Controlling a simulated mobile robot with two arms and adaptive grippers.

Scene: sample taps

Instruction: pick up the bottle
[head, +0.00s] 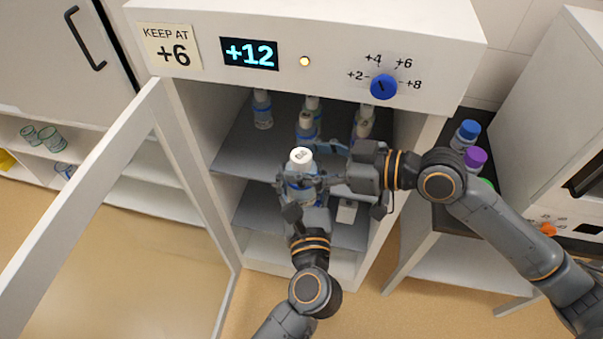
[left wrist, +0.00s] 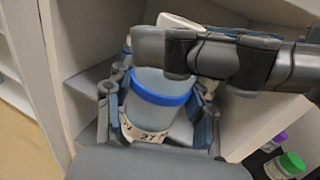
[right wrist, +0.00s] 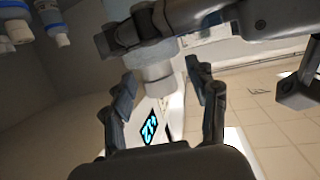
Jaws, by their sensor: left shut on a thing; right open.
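A bottle with a white cap (head: 301,156) is held upright in front of the open cabinet. In the left wrist view the bottle (left wrist: 158,98) shows a blue band and a label reading 27, between the fingers. My left gripper (head: 302,192) is shut on its body. My right gripper (head: 322,181) is open and reaches in from the right, close to the bottle. In the right wrist view a pale bottle end (right wrist: 155,82) lies between or just beyond the open fingers (right wrist: 165,92); whether they touch it I cannot tell.
Several other bottles (head: 262,108) stand on the cabinet's upper shelf (head: 238,150). The glass door (head: 120,200) stands open at left. Bottles with blue and purple caps (head: 475,157) stand on a side table.

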